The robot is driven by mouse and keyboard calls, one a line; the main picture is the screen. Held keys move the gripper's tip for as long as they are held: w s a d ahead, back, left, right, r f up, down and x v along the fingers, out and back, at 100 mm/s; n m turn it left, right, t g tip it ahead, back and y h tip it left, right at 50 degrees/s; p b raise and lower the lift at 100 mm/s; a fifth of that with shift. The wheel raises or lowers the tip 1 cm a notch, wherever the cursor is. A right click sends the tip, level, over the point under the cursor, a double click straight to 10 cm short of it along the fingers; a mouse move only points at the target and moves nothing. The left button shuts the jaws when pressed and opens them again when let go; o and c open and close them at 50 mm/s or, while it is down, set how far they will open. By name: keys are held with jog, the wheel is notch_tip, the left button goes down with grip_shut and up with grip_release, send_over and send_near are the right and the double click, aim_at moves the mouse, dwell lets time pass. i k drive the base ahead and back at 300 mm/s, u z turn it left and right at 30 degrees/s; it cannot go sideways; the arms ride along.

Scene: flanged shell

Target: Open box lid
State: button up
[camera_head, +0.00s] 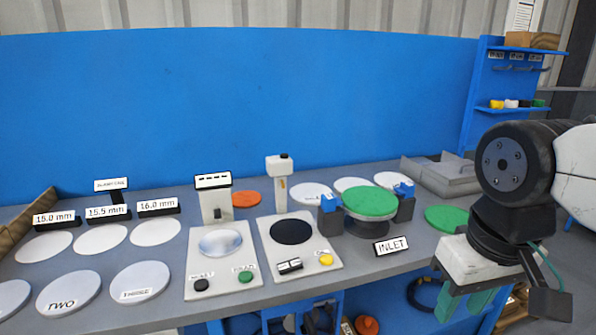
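A grey flat box (440,175) lies at the back right of the workbench. My arm hides part of the box's right side. My gripper (466,302) hangs at the lower right, in front of the bench's front edge and well apart from the box. Its two green fingers point down, and nothing shows between them. How wide they are spread is unclear from this angle.
A green disc (371,201) sits on a round stand between two blue-topped posts, behind an INLET sign (391,246). Another green disc (447,218) lies between my gripper and the box. Two measuring stations (220,262) (300,255) and several white discs fill the bench's left and middle.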

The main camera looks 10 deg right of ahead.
aim_at(462, 170)
jog(key=i, duration=0.35)
jog(key=u, duration=1.45)
jog(key=i, duration=0.35)
jog(key=z, duration=3.3)
jog(key=k, duration=0.65)
jog(key=z, duration=0.7)
jog(key=i, duration=1.3)
jog(key=u, duration=0.7)
